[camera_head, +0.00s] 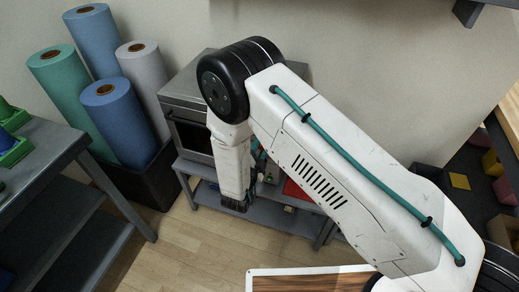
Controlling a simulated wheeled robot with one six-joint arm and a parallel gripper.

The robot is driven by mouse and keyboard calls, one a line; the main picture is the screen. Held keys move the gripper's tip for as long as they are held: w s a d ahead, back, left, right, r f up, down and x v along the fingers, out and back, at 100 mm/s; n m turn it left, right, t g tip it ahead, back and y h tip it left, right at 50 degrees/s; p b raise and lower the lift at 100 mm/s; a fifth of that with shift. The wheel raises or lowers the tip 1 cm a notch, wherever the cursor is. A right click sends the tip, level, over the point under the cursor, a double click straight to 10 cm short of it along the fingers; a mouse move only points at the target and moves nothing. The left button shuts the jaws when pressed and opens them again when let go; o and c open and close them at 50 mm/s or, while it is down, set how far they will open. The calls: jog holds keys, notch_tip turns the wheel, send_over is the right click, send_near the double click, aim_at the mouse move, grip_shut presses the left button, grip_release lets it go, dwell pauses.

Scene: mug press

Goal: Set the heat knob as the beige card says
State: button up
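My white arm reaches across the middle of the head view and bends down in front of a grey metal appliance (188,122) with a dark front window. The dark end of the arm, with my gripper (236,204), points down in front of the grey bench (208,172). I cannot make out its fingers or whether they are open. I do not see a heat knob or a beige card. My arm covers much of the appliance and bench.
Several fabric-like rolls, such as a green one (66,88), stand in a dark bin (150,182) to the left. A grey table (48,158) with green trays is at far left. A red item (296,191) shows beside my arm.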

jog(key=shift+o, duration=0.8)
jog(key=v, duration=0.8)
jog(key=shift+r, duration=0.1)
